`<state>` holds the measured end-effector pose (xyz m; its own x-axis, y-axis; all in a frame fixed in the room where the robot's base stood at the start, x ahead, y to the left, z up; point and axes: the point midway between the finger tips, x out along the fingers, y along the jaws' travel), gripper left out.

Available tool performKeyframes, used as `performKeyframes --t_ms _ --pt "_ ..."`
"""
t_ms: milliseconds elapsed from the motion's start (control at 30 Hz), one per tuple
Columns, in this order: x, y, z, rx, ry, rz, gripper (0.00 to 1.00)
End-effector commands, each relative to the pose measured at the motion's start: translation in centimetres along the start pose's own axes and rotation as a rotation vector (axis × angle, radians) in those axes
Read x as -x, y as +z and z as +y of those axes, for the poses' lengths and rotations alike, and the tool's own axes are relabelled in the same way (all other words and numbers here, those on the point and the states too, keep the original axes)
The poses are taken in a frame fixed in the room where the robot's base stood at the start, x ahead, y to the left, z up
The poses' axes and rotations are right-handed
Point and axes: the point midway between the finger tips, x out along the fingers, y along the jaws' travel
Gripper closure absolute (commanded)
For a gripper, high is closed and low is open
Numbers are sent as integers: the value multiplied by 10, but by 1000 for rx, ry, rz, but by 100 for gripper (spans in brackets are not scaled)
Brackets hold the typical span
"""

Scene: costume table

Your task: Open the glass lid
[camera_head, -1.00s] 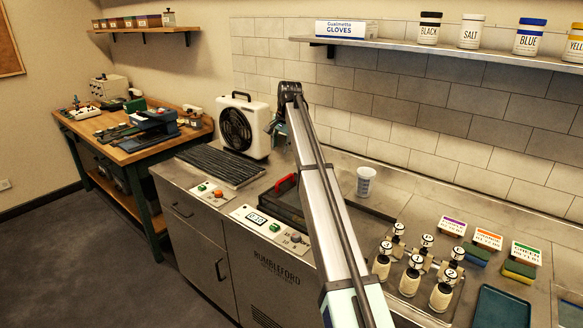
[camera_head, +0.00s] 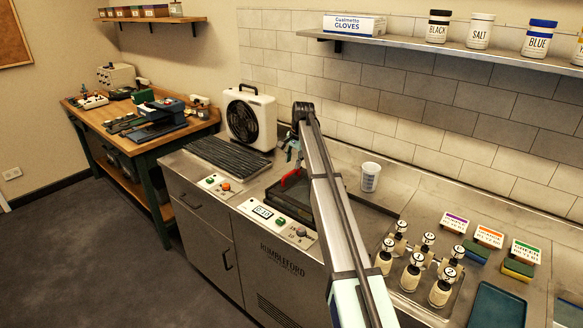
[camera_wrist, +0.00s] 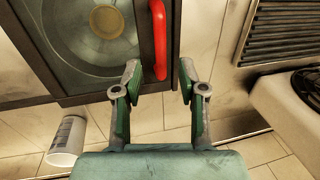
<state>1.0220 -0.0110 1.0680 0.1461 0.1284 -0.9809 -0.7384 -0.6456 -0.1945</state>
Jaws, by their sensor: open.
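The glass lid (camera_wrist: 75,62) has a dark frame and a round shape showing through its pane, at the upper left of the wrist view. Its red handle (camera_wrist: 159,40) runs along the frame's edge. In the head view the dark lid (camera_head: 288,207) lies partly behind my arm, with the red handle (camera_head: 291,178) at its left side. My gripper (camera_wrist: 158,82) is open, its green-padded fingers on either side of the handle's near end, with a gap to each finger. In the head view my gripper (camera_head: 293,152) is close above the handle, partly hidden by my arm.
A white measuring cup (camera_head: 370,176) stands right of the lid. A control panel (camera_head: 277,222) lies in front of it. A white fan (camera_head: 250,118) and a dark grille (camera_head: 216,160) are to the left. Bottles (camera_head: 412,272) stand to the right.

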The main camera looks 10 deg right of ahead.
Motion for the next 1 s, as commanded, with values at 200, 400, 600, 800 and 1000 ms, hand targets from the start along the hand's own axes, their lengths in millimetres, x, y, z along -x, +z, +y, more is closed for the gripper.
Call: performKeyframes --t_ms 200,400,600,800,1000 --pt "-32 0 0 0 0 0 59" --pt "-48 0 0 1 0 1 59" --pt "-51 0 0 1 -1 1 59" --pt "-51 0 0 1 -1 1 83" --pt "-51 0 0 1 -1 1 100"
